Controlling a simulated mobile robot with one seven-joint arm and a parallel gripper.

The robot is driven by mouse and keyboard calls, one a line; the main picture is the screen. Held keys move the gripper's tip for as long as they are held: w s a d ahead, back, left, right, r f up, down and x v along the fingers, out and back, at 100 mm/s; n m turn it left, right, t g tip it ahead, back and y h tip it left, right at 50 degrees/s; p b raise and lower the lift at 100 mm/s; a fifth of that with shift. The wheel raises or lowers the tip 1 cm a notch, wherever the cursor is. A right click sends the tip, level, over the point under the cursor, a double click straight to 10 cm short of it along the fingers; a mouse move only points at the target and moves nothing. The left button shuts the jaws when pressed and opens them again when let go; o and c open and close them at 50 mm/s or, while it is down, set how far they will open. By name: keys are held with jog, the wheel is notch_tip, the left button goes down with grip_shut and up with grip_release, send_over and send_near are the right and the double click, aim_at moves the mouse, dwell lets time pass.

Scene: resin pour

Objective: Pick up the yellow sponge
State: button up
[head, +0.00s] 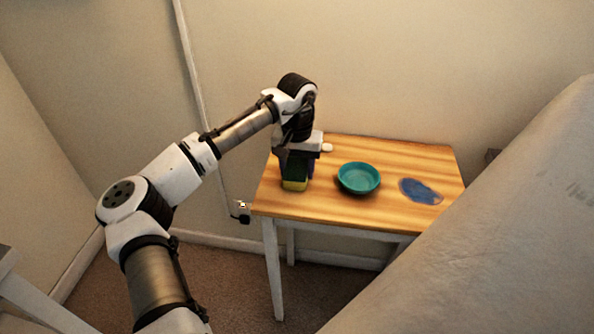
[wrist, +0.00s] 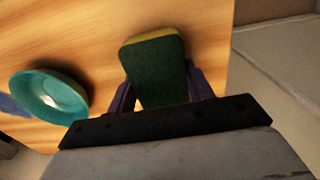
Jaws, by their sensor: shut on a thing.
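The yellow sponge (head: 294,184) is at the left end of the wooden table in the head view, with a dark green face and a yellow edge. In the wrist view the sponge (wrist: 158,72) shows its dark green face, with yellow along its far edge. My gripper (head: 296,168) is above the table's left end with its fingers pointing down. In the wrist view my gripper (wrist: 160,92) has one finger on each side of the sponge and is shut on it. I cannot tell whether the sponge touches the table.
A teal bowl (head: 358,178) stands right of the sponge on the table (head: 320,206). A flat blue patch (head: 421,191) lies farther right. The wall is close behind the table. A large grey slanted surface (head: 500,220) fills the right foreground.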

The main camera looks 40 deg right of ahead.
aim_at(298, 166)
jog(key=shift+r, duration=0.1)
notch_tip(298, 166, up, 20)
dwell(0.5)
jog(key=o, duration=0.4)
jog(key=c, duration=0.4)
jog(key=shift+o, duration=0.2)
jog(key=shift+d, duration=0.1)
